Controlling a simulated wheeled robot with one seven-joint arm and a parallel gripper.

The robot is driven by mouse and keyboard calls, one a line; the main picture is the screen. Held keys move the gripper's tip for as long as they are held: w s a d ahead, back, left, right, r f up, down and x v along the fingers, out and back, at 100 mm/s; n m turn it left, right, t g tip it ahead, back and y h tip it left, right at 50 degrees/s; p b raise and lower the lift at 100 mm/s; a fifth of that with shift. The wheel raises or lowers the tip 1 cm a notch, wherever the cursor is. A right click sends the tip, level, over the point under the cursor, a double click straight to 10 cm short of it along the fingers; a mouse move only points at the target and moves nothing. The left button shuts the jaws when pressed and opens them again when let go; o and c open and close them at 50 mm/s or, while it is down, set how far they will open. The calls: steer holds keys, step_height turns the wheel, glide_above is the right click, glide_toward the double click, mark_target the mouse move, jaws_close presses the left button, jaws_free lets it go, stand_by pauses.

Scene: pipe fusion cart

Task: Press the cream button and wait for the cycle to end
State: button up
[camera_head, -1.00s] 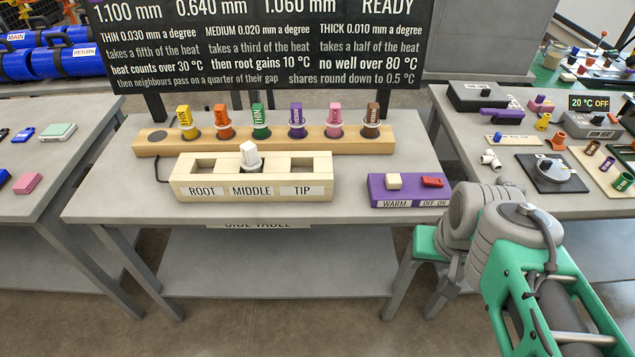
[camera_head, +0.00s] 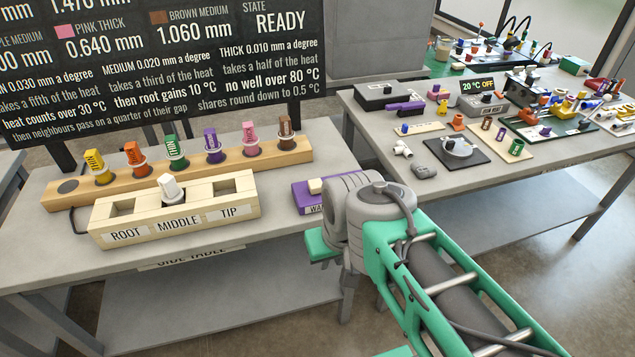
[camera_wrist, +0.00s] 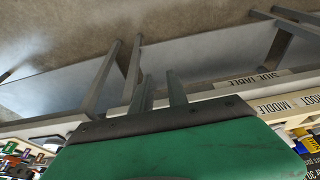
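The cream button (camera_head: 316,186) sits on the left part of the purple warm box (camera_head: 305,198), at the right end of the side table. My arm hides the right part of this box, including its red switch. In the wrist view two grey fingers of my gripper (camera_wrist: 160,73) stand apart with nothing between them. They point over the floor and table legs. In the head view my green hand (camera_head: 318,246) is in front of the table edge, below and apart from the button; its fingertips are not clear there. The board (camera_head: 285,25) reads READY.
A cream block (camera_head: 245,206) marked ROOT, MIDDLE, TIP holds a white piece (camera_head: 171,187) in the middle. Behind it, a wooden rail (camera_head: 70,202) carries several coloured plugs. A second table (camera_head: 400,160) at the right holds many small items. Its display (camera_head: 478,86) reads 20 °C OFF.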

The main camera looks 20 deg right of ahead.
jaws_close()
stand_by(1.1)
